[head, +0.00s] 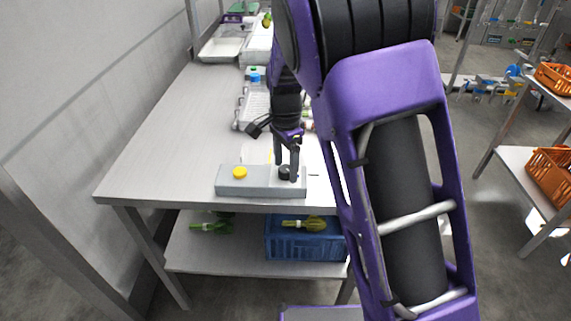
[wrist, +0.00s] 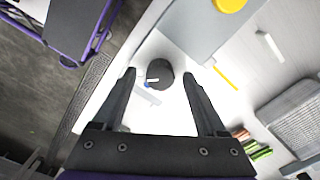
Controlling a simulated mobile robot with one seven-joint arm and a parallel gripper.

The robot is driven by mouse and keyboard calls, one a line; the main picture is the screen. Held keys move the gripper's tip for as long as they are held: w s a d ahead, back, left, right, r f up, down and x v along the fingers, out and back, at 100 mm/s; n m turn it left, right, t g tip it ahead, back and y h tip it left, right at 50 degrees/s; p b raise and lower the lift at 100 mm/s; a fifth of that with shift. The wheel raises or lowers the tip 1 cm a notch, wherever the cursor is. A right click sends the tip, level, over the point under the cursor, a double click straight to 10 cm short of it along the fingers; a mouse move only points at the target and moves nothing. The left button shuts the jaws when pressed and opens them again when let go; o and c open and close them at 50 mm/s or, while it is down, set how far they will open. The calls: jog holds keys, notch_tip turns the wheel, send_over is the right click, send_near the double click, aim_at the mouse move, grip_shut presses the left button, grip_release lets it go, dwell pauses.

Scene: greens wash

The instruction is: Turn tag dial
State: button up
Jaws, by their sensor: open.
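The tag dial (head: 284,173) is a small black knob on the right end of a grey control box (head: 262,187) at the table's front edge. A round yellow button (head: 239,172) is on the box's left part. In the wrist view the dial (wrist: 164,72) is a dark round knob with a small white mark at its edge and a bit of blue beside it. My gripper (wrist: 159,73) is open and points down, with one finger on each side of the dial. A gap shows between each finger and the knob. In the head view the fingers partly hide the dial.
The grey table (head: 165,135) is clear to the left. White trays (head: 222,48) stand at its back. A blue crate (head: 300,243) and green vegetables (head: 210,227) sit on the lower shelf. Orange baskets (head: 549,172) stand on a rack at right.

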grip_shut()
dwell(0.3)
jog(key=n+p, duration=0.1)
jog(key=n, duration=0.3)
jog(key=shift+r+n, duration=0.1)
jog(key=shift+n, duration=0.2)
jog(key=n, duration=0.4)
jog(key=shift+n, duration=0.3)
jog(key=n+p, duration=0.1)
jog(key=n, duration=0.3)
jog(key=shift+n, duration=0.3)
jog(key=shift+n+p, duration=0.3)
jog(key=shift+n, duration=1.8)
